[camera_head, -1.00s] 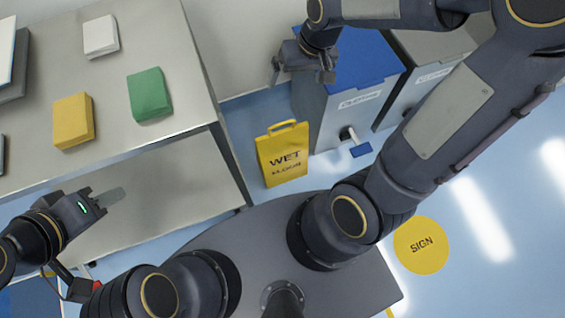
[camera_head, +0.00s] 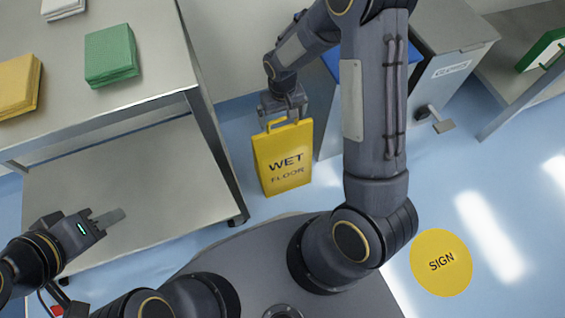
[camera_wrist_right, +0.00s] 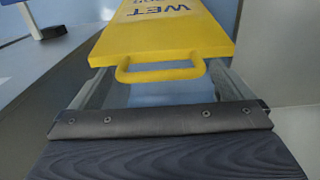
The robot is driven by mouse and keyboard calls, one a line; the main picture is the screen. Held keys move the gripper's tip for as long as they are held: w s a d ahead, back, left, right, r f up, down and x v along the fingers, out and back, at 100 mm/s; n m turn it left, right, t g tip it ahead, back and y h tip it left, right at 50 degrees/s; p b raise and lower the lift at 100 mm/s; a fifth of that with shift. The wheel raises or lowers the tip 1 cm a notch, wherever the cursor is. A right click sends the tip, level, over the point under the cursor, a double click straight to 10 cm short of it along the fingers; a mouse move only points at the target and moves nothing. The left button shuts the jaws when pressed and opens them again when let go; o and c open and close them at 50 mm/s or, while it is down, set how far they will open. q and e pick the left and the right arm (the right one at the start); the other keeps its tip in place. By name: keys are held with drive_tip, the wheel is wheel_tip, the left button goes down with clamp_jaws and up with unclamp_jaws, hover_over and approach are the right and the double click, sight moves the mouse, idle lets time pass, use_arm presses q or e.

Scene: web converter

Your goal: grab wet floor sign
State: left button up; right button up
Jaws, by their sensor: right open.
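The yellow wet floor sign (camera_head: 283,165) stands on the blue floor between the steel table and the bins, with "WET FLOOR" on its face. In the right wrist view, the sign (camera_wrist_right: 165,35) lies straight ahead, its loop handle (camera_wrist_right: 160,75) towards me. My right gripper (camera_head: 287,118) is at the top of the sign. In the right wrist view its fingers (camera_wrist_right: 160,88) are open, one on each side of the handle; whether they touch it I cannot tell. My left gripper (camera_head: 108,220) is at the left by the table's lower shelf, with no object seen in it; its opening is unclear.
The steel table (camera_head: 165,75) at left carries a green stack (camera_head: 111,55) and a yellow stack (camera_head: 17,85). Grey bins (camera_head: 440,75) stand right of the sign, partly behind my right arm. A round yellow "SIGN" marker (camera_head: 441,262) lies on open floor.

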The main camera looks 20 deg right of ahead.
wheel_tip(320, 180, down, 3)
drive_tip(key=shift+r+b, duration=0.15)
drive_tip(key=shift+b, duration=0.15)
drive_tip(key=shift+c, duration=0.4)
drive_tip(key=shift+r, duration=0.1)
drive_tip(key=c, duration=1.5)
